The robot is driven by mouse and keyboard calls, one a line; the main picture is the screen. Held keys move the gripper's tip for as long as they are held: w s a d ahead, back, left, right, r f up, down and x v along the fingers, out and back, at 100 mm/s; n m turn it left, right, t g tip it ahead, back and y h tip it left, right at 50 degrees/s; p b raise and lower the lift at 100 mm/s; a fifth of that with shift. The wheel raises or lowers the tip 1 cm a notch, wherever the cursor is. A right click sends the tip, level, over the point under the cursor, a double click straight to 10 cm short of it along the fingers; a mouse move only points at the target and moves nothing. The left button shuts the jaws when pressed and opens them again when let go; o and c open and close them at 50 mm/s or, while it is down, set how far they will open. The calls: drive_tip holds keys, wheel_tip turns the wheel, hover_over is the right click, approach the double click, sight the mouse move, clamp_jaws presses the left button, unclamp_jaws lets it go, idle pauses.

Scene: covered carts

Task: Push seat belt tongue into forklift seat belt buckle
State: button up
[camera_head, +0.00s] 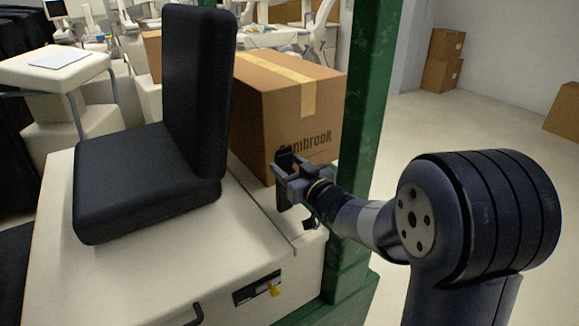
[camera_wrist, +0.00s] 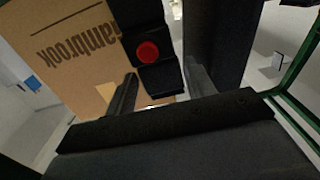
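The black buckle with a round red button (camera_wrist: 148,51) shows at the top middle of the wrist view. A black block (camera_wrist: 161,79) lies just below the button, between my fingertips; whether it is part of the buckle or a separate piece is unclear. My gripper (camera_wrist: 162,75) has its two fingers apart on either side of this block; I cannot tell whether they touch it. In the head view my gripper (camera_head: 290,183) is right of the black forklift seat (camera_head: 150,165), in front of a cardboard box. I cannot make out a tongue or its metal plate.
The seat stands on a white forklift body (camera_head: 130,275). A cardboard box (camera_head: 285,115) stands behind my gripper and also fills the wrist view's upper left (camera_wrist: 75,60). A green post (camera_head: 365,120) rises close behind my arm. Open floor (camera_head: 470,130) lies to the right.

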drive_tip(key=o, duration=0.3)
drive_tip(key=b+v, duration=0.1)
drive_tip(key=v, duration=0.9)
drive_tip(key=shift+s+d, duration=0.3)
drive_tip(key=p+x, duration=0.1)
drive_tip(key=x, duration=1)
drive_tip(key=shift+r+p, duration=0.3)
drive_tip(key=shift+r, duration=0.05)
drive_tip(key=shift+s+r, duration=0.1)
drive_tip(key=shift+r, duration=0.1)
